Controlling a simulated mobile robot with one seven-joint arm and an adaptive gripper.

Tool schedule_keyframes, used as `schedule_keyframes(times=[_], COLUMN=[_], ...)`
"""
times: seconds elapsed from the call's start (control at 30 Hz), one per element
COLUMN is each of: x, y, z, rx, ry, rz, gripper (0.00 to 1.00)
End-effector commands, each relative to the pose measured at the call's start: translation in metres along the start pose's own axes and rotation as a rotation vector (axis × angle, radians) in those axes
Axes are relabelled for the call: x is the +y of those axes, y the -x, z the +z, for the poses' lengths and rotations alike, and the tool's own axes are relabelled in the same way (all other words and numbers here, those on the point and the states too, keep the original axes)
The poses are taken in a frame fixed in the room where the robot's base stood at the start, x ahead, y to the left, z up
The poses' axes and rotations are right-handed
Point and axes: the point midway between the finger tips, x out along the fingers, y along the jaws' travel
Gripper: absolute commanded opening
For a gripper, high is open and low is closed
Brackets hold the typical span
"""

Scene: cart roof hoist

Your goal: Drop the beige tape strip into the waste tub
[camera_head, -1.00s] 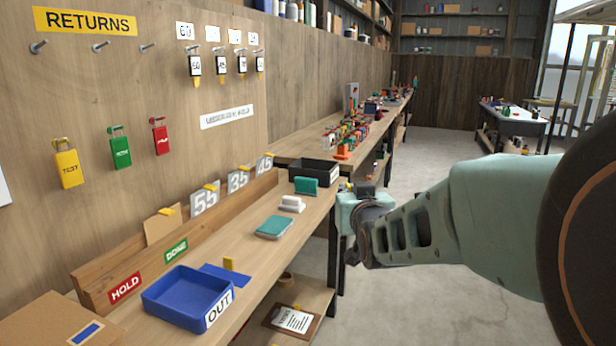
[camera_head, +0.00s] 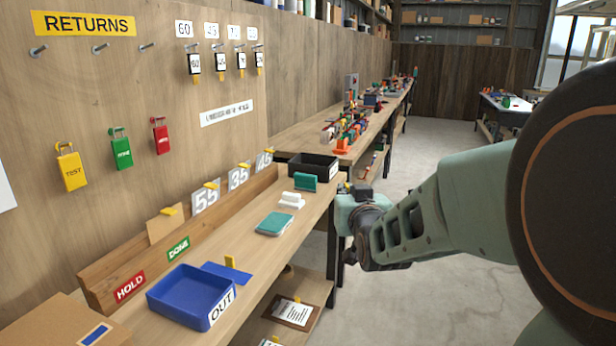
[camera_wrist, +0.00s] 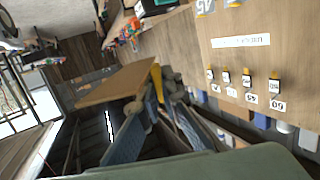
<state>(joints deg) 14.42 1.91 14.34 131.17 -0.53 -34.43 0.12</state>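A flat beige strip (camera_wrist: 115,85) sits at the fingertips of my gripper (camera_wrist: 152,108) in the wrist view, with a narrow yellow piece (camera_wrist: 157,82) at its end. The strip has nothing else under it and appears held; the contact is partly hidden. In the head view my gripper (camera_head: 352,232) is beyond the bench's right end, and the strip cannot be made out there. A black open tub (camera_head: 313,166) with a white label stands at the far end of the near bench, left of and beyond my gripper. Its label is unreadable, so I cannot tell whether it is the waste tub.
A wooden ledge (camera_head: 190,237) holds number cards. Padlocks hang on the RETURNS board (camera_head: 120,90). The floor (camera_head: 440,170) behind my arm is open.

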Motion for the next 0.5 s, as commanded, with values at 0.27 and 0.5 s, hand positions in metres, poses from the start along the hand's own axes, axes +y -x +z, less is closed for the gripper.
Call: schedule_keyframes(times=[0.27,0.5], x=[0.0,0.0], y=[0.003,0.013], z=[-0.021,-0.03], rx=[-0.007,-0.005], ry=[-0.003,-0.003], rz=[-0.005,-0.002], gripper=[0.0,0.0])
